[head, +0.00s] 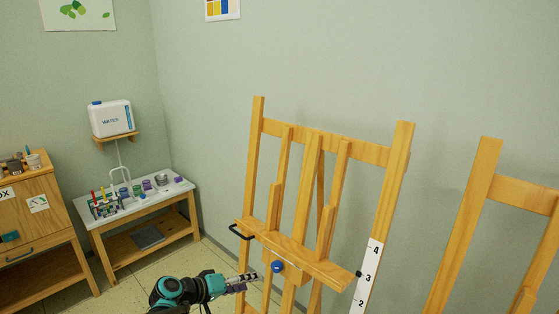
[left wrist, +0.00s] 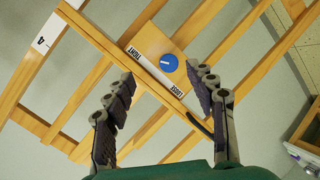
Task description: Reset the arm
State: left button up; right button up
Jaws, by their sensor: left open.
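My left arm (head: 190,288) reaches in from the bottom of the head view. My left gripper (head: 252,280) is in front of the lower part of the wooden easel (head: 312,165), to the left of its blue knob (head: 278,266). In the left wrist view my left gripper (left wrist: 160,75) has its fingers spread apart with nothing between them. The blue knob (left wrist: 168,63) shows beyond the fingertips, on a wooden block beside a white strip (left wrist: 155,72) reading TIGHT and LOOSE. I cannot tell the exact gap to the knob. My right gripper is not in view.
The easel has a black handle (head: 240,232) and a numbered white scale (head: 367,277). A second easel (head: 468,225) stands at the right. A supply table (head: 140,215) and a wooden cabinet (head: 38,215) stand at the left, with bare floor (head: 195,262) before them.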

pick_arm(q)
jog(key=s+a+y, duration=0.2)
jog(key=s+y, duration=0.1)
jog(key=s, duration=0.6)
jog(key=s+a+m+y, duration=0.1)
jog(key=s+a+y, duration=0.1)
jog(key=s, duration=0.7)
jog(key=s+a+r+g+y, duration=0.1)
jog(key=s+a+y, duration=0.2)
jog(key=s, duration=0.6)
jog(key=shift+s+m+y, duration=0.35)
jog(key=shift+m+y, duration=0.05)
jog(key=shift+y, duration=0.4)
